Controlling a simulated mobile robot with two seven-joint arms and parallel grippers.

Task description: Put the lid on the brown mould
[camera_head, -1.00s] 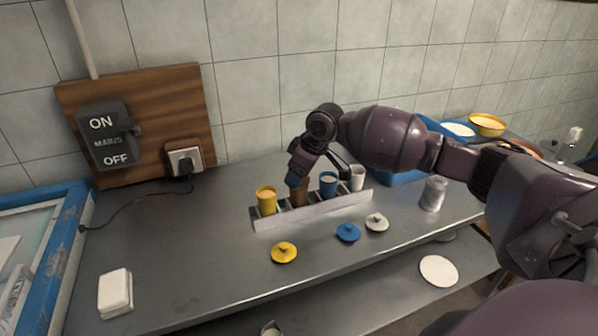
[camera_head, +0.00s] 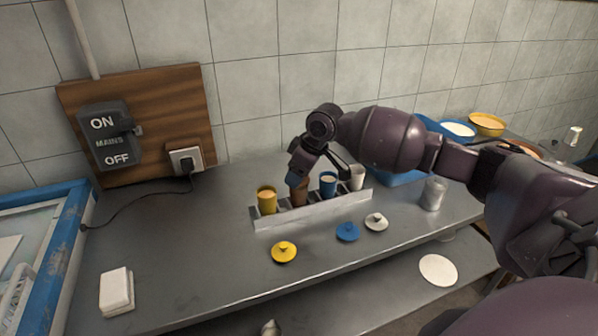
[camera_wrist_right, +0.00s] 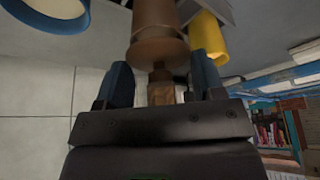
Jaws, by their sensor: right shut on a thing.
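The brown mould (camera_head: 299,196) stands in the metal rack, between the yellow mould (camera_head: 267,200) and the blue mould (camera_head: 328,184). My right gripper (camera_head: 297,177) is over it, pointing down. In the right wrist view, my right gripper (camera_wrist_right: 163,88) is shut on the knob of the brown lid (camera_wrist_right: 158,54). The lid is at the mouth of the brown mould (camera_wrist_right: 154,14), lined up with it; I cannot tell whether it is fully seated. The gripper mostly hides the lid in the head view. My left gripper is not in view.
The metal rack (camera_head: 315,212) also holds a white mould (camera_head: 356,177). Yellow (camera_head: 284,252), blue (camera_head: 347,232) and white (camera_head: 376,221) lids lie in front of it. A metal can (camera_head: 433,193) stands to the right. The table's left front is mostly clear, with a white block (camera_head: 116,291).

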